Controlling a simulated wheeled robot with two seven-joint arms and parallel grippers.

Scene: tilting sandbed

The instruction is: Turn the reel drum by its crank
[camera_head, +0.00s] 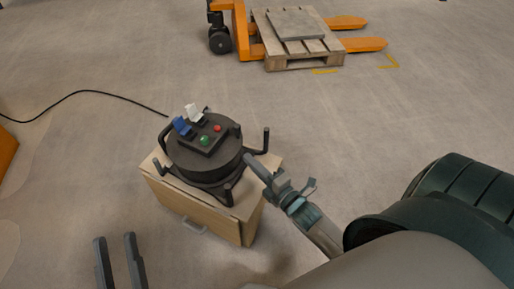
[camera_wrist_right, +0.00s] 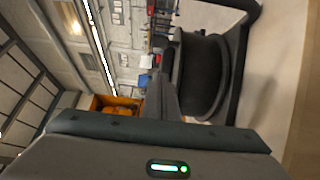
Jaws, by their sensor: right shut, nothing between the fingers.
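The black reel drum (camera_head: 203,158) lies flat on a wooden cabinet, with a top panel carrying blue and white plugs and red and green buttons. Dark posts stand around its rim. An upright black post (camera_head: 266,140) rises at its right side; I cannot tell for sure whether this is the crank. My right gripper (camera_head: 250,160) is shut and empty, its tips close to the drum's right edge, just below that post. In the right wrist view the drum (camera_wrist_right: 203,75) is beside the fingers (camera_wrist_right: 165,88). My left gripper (camera_head: 117,240) is open and empty, in front of the cabinet.
The wooden cabinet (camera_head: 230,224) has a handle on its front. A black cable (camera_head: 90,92) runs left from the drum across the floor. An orange pallet jack (camera_head: 242,35) with a wooden pallet (camera_head: 300,60) stands at the back.

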